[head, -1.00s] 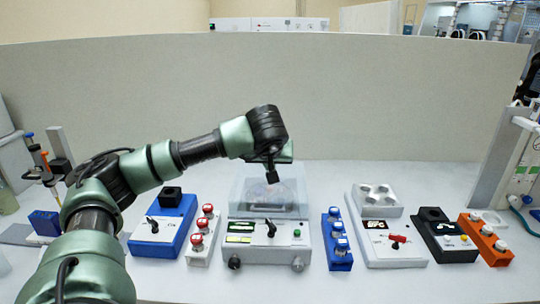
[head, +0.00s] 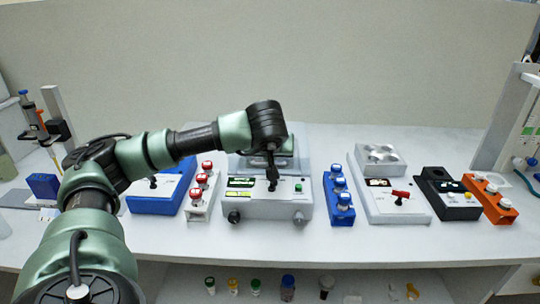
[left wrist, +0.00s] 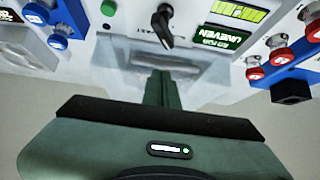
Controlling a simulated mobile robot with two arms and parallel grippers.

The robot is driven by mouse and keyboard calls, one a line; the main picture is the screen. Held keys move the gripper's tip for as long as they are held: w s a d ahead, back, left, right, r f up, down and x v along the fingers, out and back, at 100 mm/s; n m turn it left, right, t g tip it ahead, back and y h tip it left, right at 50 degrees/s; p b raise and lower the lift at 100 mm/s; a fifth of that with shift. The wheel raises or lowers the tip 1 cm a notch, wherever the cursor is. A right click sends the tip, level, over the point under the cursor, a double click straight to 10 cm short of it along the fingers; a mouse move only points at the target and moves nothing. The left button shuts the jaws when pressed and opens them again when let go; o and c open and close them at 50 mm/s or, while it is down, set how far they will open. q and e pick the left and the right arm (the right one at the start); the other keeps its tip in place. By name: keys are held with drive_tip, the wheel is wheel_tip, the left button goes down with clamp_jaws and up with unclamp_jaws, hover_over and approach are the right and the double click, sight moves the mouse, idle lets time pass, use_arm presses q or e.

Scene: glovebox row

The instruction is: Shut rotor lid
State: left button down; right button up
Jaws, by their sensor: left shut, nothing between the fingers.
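The rotor device (head: 245,208) is a grey box in the middle of the bench, with green displays, a black knob and a green button on its sloping front. Its clear lid (head: 237,163) lies low over the top behind the panel, partly hidden by my arm; I cannot tell whether it is fully down. The translucent lid also shows in the left wrist view (left wrist: 120,55). Touch is unclear. My right gripper is not in view.
Red-capped vials in a white rack (head: 200,192) and a blue device (head: 163,197) stand to the left. A blue rack (head: 340,197), a white device (head: 390,205), a black device (head: 447,197) and an orange rack (head: 489,200) stand to the right. A lower shelf holds small bottles.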

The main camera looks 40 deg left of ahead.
use_arm(q)
wheel_tip(320, 180, up, 4)
drive_tip(key=p, duration=0.3)
drive_tip(key=shift+s+d+f, duration=0.1)
drive_tip(key=shift+s+f, duration=0.05)
drive_tip(key=shift+f, duration=0.05)
drive_tip(key=shift+s+d+r, duration=0.15)
drive_tip(key=shift+s+d, duration=0.1)
drive_tip(key=s+d+f+b, duration=0.3)
drive_tip(key=s+d+f, duration=0.2)
drive_tip(key=s, duration=0.1)
drive_tip(key=shift+s+d+b, duration=0.2)
drive_tip(key=shift+b, duration=0.2)
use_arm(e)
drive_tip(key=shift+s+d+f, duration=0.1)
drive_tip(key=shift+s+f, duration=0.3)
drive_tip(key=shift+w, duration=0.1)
